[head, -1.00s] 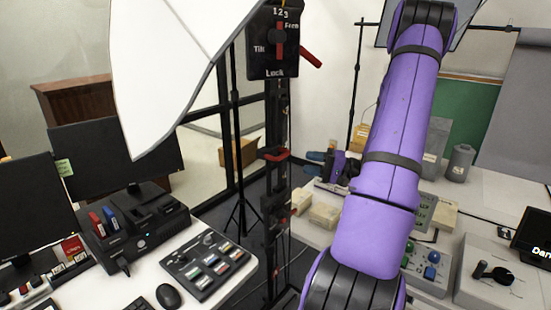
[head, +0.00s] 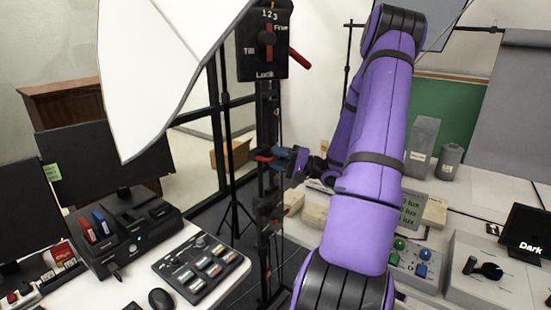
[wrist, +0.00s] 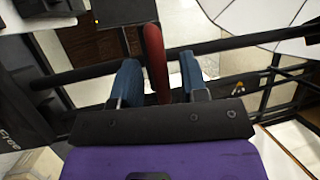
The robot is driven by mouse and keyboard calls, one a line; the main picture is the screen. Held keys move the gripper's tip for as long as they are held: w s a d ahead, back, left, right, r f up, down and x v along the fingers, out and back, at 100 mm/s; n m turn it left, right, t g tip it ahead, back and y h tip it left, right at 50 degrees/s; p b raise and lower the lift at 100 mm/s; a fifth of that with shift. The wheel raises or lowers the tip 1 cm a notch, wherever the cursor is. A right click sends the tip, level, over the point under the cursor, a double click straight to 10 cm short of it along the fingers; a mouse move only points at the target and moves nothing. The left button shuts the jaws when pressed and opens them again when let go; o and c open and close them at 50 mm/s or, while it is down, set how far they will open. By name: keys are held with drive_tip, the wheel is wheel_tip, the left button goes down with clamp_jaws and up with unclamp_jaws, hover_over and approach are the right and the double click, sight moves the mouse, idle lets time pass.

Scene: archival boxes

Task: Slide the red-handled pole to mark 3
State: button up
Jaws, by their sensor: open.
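The black pole (head: 268,120) stands upright at the centre of the head view. Its black head plate (head: 250,62) has marks 1, 2 and 3 along the top, with "Tilt", "Frame" and "Lock" lettering. A red lever (head: 300,58) sticks out to the right of this plate. A lower red handle (head: 265,155) is on the pole. My gripper (head: 276,155) is at this lower handle, open. In the wrist view a red handle (wrist: 154,58) lies between the blue fingers of my gripper (wrist: 158,75), with gaps on both sides. Contact cannot be told.
A white softbox (head: 160,70) hangs at upper left. A desk at lower left holds a button panel (head: 202,268) and a black device (head: 128,238). A bench on the right holds beige boxes (head: 314,215) and a control box (head: 505,275). A thin black stand (head: 228,150) is behind the pole.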

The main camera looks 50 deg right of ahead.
drive_tip(key=shift+w+a+r, duration=0.1)
drive_tip(key=shift+w+a, duration=0.05)
drive_tip(key=shift+w, duration=0.1)
clamp_jaws()
wheel_tip(320, 180, up, 12)
drive_tip(key=shift+r, duration=0.25)
idle(0.4)
drive_tip(key=shift+w, duration=0.1)
unclamp_jaws()
drive_tip(key=shift+r, duration=0.15)
drive_tip(key=shift+s+f, duration=0.2)
